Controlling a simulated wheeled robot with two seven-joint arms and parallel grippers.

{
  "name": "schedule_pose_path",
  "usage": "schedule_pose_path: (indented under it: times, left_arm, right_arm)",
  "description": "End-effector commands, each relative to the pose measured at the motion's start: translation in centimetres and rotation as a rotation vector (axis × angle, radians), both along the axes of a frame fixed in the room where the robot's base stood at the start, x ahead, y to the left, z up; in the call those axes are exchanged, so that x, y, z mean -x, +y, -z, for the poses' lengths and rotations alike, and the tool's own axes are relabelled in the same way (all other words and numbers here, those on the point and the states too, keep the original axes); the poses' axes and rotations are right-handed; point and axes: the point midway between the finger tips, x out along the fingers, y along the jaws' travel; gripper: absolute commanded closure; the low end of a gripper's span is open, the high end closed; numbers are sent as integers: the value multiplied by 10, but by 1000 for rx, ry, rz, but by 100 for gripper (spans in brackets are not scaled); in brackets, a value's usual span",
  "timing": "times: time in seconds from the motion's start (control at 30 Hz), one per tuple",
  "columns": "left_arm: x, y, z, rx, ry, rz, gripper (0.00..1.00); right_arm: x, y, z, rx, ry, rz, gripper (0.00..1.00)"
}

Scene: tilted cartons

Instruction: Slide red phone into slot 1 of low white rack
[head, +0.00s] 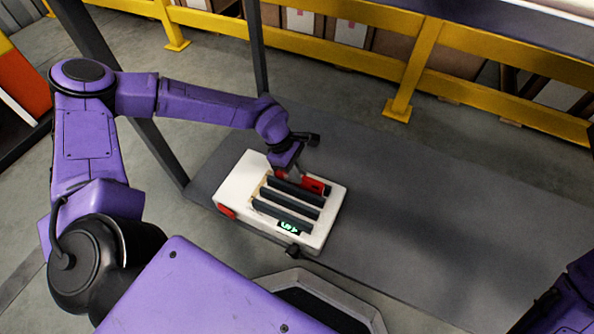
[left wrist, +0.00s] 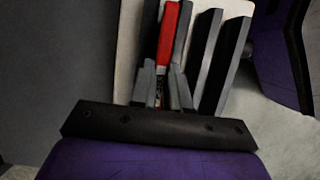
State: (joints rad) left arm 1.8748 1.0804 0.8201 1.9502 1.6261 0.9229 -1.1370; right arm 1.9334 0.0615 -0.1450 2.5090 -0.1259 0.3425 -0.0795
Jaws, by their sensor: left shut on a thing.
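The low white rack (head: 236,186) lies on the dark grey surface, with several dark parallel dividers (head: 283,216) on top. The red phone (head: 313,186) shows at the rack's far edge, partly hidden by the far dividers and my gripper. In the left wrist view the red phone (left wrist: 168,35) lies lengthwise between two dark dividers at the left end of the row. My left gripper (head: 292,177) is above that end, its fingers (left wrist: 162,88) shut on the phone's near end. How deep the phone sits is hidden. My right gripper is out of view.
A small lit green display (head: 288,226) is on the rack's near side, and a red piece (head: 226,211) is at its left corner. The grey surface (head: 430,220) to the right is clear. A yellow rail (head: 400,68) with cartons (head: 350,32) behind it runs along the back.

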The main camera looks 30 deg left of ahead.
Motion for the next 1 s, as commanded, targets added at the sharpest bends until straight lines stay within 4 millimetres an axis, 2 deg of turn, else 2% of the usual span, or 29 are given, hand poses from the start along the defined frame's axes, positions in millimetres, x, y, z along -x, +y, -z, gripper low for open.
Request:
schedule_pose_path:
  times: [0.9,0.93,1.0]
  left_arm:
    - [0,0,5,0,-1,0,100]
    - [0,0,5,0,-1,0,75]
    - [0,0,5,0,-1,0,55]
  right_arm:
    - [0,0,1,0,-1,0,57]
    - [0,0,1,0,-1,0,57]
    - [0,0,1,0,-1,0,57]
